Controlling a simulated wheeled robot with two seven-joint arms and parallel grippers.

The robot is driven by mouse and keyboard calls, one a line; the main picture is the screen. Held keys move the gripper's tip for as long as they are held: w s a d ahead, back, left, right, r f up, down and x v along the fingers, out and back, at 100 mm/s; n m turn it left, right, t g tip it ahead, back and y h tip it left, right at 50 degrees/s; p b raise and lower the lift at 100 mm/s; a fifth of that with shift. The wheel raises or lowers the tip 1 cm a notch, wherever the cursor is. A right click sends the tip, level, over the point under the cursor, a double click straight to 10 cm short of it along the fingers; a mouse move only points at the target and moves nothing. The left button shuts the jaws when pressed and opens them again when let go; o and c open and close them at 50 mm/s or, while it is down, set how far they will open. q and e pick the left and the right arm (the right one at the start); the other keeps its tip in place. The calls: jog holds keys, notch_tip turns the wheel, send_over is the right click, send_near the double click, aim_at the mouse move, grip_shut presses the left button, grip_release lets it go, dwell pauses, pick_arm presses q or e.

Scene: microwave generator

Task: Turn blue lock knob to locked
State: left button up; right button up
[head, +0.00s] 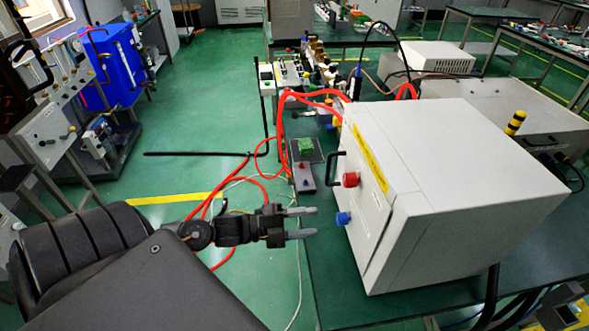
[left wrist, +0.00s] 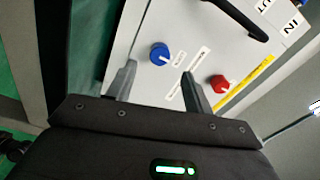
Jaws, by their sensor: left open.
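The blue lock knob (head: 343,218) is on the front panel of the white generator box (head: 470,180), below the red knob (head: 351,179). In the left wrist view the blue knob (left wrist: 159,54) shows a white pointer mark and sits between the lines of my fingers, nearer the left one. The red knob (left wrist: 219,84) is to its right, beyond the right finger. My left gripper (head: 312,222) is open and empty, to the left of the blue knob in the head view, its fingers pointing toward the panel without visible contact. My right gripper is not in view.
A black door handle (head: 334,168) stands out from the panel near the red knob. Red hoses (head: 281,130) and a small grey switch box (head: 304,177) lie left of the generator. The generator stands on a dark green table (head: 335,290). Open floor lies left of the table.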

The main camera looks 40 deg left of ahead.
pick_arm(q)
jog(key=shift+v, duration=1.8)
